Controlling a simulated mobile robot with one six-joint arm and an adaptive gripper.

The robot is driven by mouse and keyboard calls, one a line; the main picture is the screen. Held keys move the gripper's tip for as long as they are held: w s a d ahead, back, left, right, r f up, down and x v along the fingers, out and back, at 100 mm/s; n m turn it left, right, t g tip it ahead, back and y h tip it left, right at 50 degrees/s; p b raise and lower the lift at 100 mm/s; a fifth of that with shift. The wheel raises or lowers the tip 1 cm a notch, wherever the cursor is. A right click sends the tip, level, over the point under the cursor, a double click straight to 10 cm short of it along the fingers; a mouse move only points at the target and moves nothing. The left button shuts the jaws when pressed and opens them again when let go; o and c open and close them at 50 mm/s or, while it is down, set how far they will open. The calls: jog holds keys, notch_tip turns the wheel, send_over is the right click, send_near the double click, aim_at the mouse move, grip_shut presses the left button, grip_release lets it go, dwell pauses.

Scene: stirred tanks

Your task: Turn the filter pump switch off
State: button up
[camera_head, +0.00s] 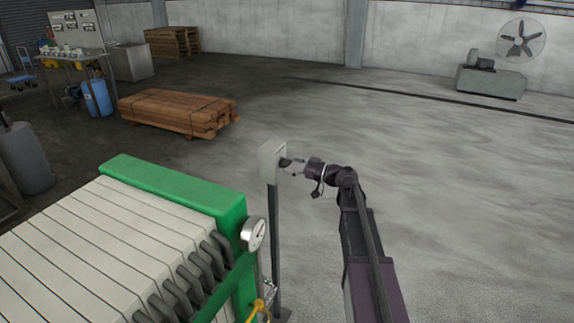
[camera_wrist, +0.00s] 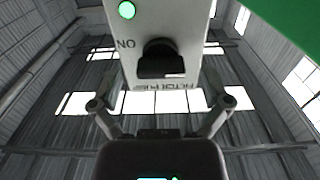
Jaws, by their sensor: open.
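The filter pump switch box (camera_head: 271,163) is a pale grey box on a dark post, right of the green-framed filter press. In the wrist view its face (camera_wrist: 190,20) appears upside down, with the word ON and partly legible lettering. A black knob (camera_wrist: 160,60) sits on the face, and a green lamp (camera_wrist: 127,10) looks lit. My gripper (camera_head: 293,165) is at the right of the box, facing it. In the wrist view its open fingers (camera_wrist: 162,103) are spread wide and empty, apart from the knob. The knob's exact pointing direction is hard to tell.
The filter press (camera_head: 135,235) with green frame, pale plates and a round gauge (camera_head: 254,234) stands close at the lower left. A yellow-handled valve (camera_head: 256,309) is below the gauge. Stacked timber (camera_head: 175,111) lies behind.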

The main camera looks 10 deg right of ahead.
jog(key=shift+w+a, duration=0.45)
jog(key=shift+a, duration=0.15)
jog(key=c, duration=1.2)
jog(key=shift+o, duration=0.2)
